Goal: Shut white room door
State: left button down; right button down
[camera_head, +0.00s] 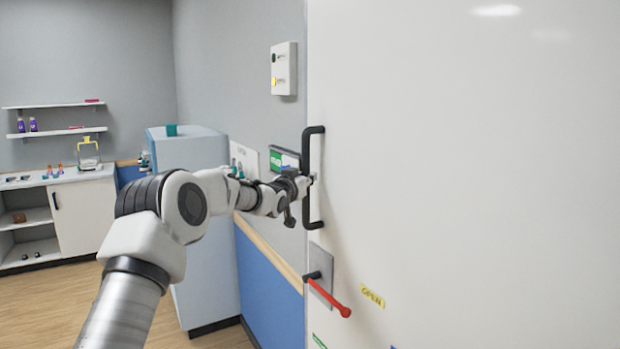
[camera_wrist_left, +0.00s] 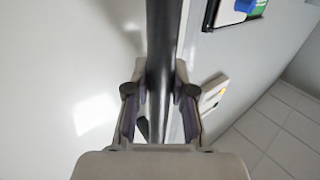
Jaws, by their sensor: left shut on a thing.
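The white room door (camera_head: 470,170) fills the right side of the head view. It carries a black vertical bar handle (camera_head: 318,140) near its left edge. A red lever (camera_head: 330,297) on a grey plate sits below the handle, beside a yellow "OPEN" label (camera_head: 372,296). My left gripper (camera_head: 306,180) is at the middle of the bar handle. In the left wrist view the dark bar (camera_wrist_left: 160,60) runs between the two fingers of the gripper (camera_wrist_left: 160,92), which is shut on it. Whether the door is fully shut cannot be told. My right gripper is not in view.
A blue-and-grey wall with a wooden rail (camera_head: 270,249) runs left of the door. A pale blue cabinet (camera_head: 200,250) stands along it. A white wall box (camera_head: 284,69) hangs above. A counter (camera_head: 60,178) and shelves are at the far left. Wooden floor lies open between.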

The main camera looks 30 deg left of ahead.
pick_arm(q)
jog(key=shift+s+f, duration=0.15)
jog(key=shift+f, duration=0.1)
jog(key=c, duration=1)
grip_release()
jog(key=shift+w+d, duration=0.1)
jog(key=shift+w, duration=0.15)
jog(key=shift+o, duration=0.2)
jog(key=s+d, duration=0.2)
jog(key=s, duration=0.9)
jog(key=shift+f, duration=0.1)
jog(key=shift+s, duration=0.1)
